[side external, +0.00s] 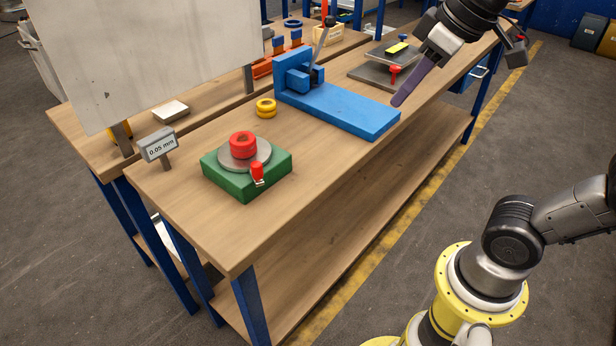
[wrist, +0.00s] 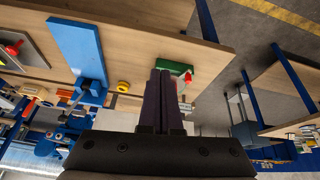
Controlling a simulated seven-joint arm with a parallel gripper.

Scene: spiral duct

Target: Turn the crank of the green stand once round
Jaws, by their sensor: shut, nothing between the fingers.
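The green stand (side external: 222,177) sits on the near bench, towards its left end. On top is a round grey disc (side external: 231,160), with a stack of red rings (side external: 242,144) at its middle. The crank's red handle (side external: 257,172) stands at the disc's front edge. In the wrist view the green stand (wrist: 176,65) and red handle (wrist: 188,76) are partly hidden behind my fingers. My gripper (side external: 398,102) is shut and empty, with long dark purple fingers. It is above the bench near the blue fixture's right end, well apart from the crank. The closed fingers also show in the wrist view (wrist: 161,72).
A blue fixture (side external: 345,112) with an upright lever lies between my gripper and the stand. Yellow rings (side external: 266,107) and a "0.05 mm" sign (side external: 158,147) stand nearby. A grey plate device with a red knob (side external: 394,70) is behind. The bench front (side external: 300,195) is clear.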

